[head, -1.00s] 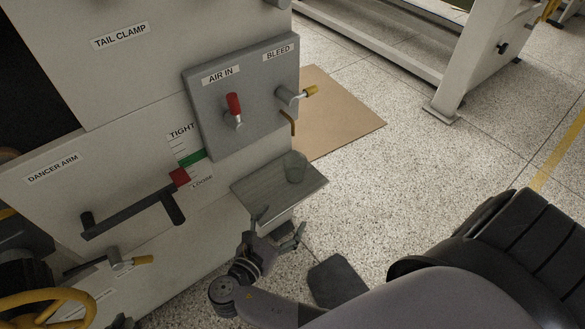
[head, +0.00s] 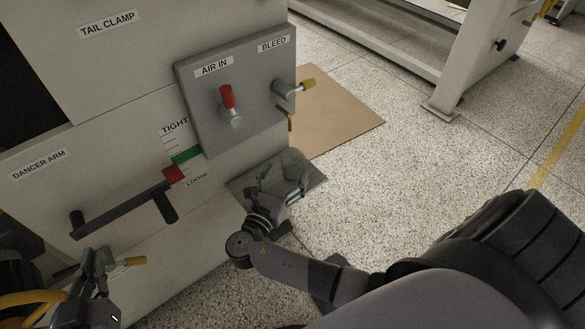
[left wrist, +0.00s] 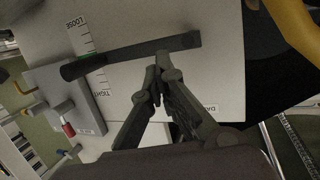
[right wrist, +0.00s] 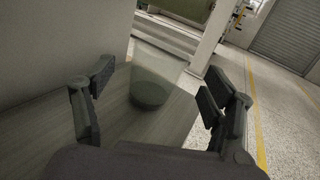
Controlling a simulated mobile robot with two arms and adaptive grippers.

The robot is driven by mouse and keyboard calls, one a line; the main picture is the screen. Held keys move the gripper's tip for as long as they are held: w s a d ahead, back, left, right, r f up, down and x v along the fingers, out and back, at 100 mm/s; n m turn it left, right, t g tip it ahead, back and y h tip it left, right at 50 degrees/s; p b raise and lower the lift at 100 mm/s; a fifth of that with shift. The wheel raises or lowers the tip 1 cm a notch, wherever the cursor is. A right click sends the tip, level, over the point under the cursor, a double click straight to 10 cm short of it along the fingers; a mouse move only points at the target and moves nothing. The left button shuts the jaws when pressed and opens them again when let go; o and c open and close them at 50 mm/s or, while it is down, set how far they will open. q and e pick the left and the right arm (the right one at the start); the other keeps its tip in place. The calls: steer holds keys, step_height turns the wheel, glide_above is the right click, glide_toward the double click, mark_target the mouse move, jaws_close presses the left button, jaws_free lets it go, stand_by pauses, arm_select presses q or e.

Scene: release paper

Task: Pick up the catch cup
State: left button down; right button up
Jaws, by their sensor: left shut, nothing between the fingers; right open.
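The catch cup (head: 294,160), a clear grey see-through cup, stands upright on the small shelf (head: 316,181) on the machine's side. In the right wrist view, the cup (right wrist: 151,88) appears between and beyond my open right fingers (right wrist: 156,82). My right gripper (head: 281,181) is open over the shelf at the cup; its fingers partly cover the cup in the head view. I cannot tell whether they touch it. My left gripper (head: 95,263) is shut and empty by the machine's lower front. Its closed fingertips (left wrist: 160,62) show in the left wrist view near the dancer arm bar.
The valve panel (head: 250,100) with a red handle (head: 227,96) and yellow-tipped bleed handle (head: 307,84) is above the shelf. The dancer arm bar (head: 120,212) juts out at left. Brown board (head: 335,110) lies on the floor. Speckled floor is open at right.

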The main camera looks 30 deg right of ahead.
mark_target(297, 153)
steer(key=b+x, duration=0.2)
steer(key=x, duration=0.3)
steer(key=shift+w+f, duration=0.1)
arm_select(q)
step_height(297, 153, up, 9)
steer(key=d+t+h, duration=0.1)
steer(key=t, duration=0.4)
steer(key=shift+w+d+t+h, duration=0.2)
steer(key=shift+w+t+h, duration=0.1)
steer(key=shift+h, duration=0.1)
arm_select(e)
steer(key=shift+w+d, duration=0.1)
steer(key=shift+d, duration=0.1)
steer(key=c, duration=1.2)
